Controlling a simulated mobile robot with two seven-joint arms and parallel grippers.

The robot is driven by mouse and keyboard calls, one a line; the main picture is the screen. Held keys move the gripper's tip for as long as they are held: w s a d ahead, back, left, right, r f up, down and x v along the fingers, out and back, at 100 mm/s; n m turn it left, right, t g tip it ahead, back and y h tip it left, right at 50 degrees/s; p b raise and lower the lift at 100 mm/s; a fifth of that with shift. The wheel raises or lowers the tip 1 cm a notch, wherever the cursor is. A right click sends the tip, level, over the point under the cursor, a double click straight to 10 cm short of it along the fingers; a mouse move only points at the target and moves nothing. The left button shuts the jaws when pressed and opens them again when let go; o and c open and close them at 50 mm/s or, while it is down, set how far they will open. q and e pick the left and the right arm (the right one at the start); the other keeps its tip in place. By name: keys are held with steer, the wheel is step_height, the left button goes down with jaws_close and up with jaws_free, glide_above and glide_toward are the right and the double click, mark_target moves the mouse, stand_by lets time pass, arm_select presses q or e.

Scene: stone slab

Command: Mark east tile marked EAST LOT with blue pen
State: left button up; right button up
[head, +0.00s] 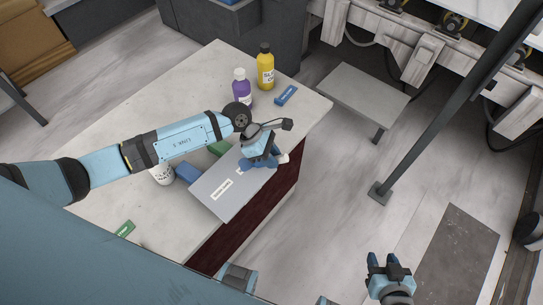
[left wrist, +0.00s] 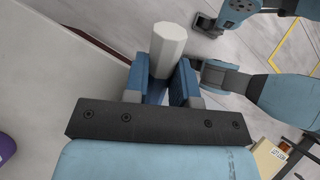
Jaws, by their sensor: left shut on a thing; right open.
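A grey slab-like tile (head: 245,187) with a white label, too small to read, lies at the right front edge of the stone-topped table (head: 130,170). My left gripper (head: 272,159) is over the tile's far right end, shut on a pale pen-like thing whose whitish end (head: 285,158) sticks out to the right. In the left wrist view the left gripper (left wrist: 158,85) holds this faceted white end (left wrist: 168,45) between blue fingers; its tip is out of sight, and no blue on it can be told apart. My right gripper (head: 388,265) is open and empty, over the floor at lower right.
A purple bottle (head: 242,88), a yellow bottle (head: 265,68) and a blue block (head: 286,95) stand at the table's far end. A green block (head: 125,229) lies near the front left.

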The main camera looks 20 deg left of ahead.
arm_select(q)
steer(key=shift+r, duration=0.15)
steer(key=shift+r+p, duration=2)
steer(key=shift+r, duration=1.4)
steer(key=shift+r+m, duration=0.4)
steer(key=a+r+m+g+y+p, duration=0.1)
steer(key=a+r+m+g+y, duration=0.2)
steer(key=r+m, duration=0.6)
steer(key=a+r+m+g+y+p, duration=0.2)
steer(key=a+r+m+y, duration=0.3)
steer(key=r+m, duration=0.4)
steer(key=shift+s+a+m+g+y, duration=0.2)
steer(key=shift+s+m+g+y, duration=0.25)
steer(key=shift+m+g, duration=0.3)
steer(key=shift+w, duration=0.15)
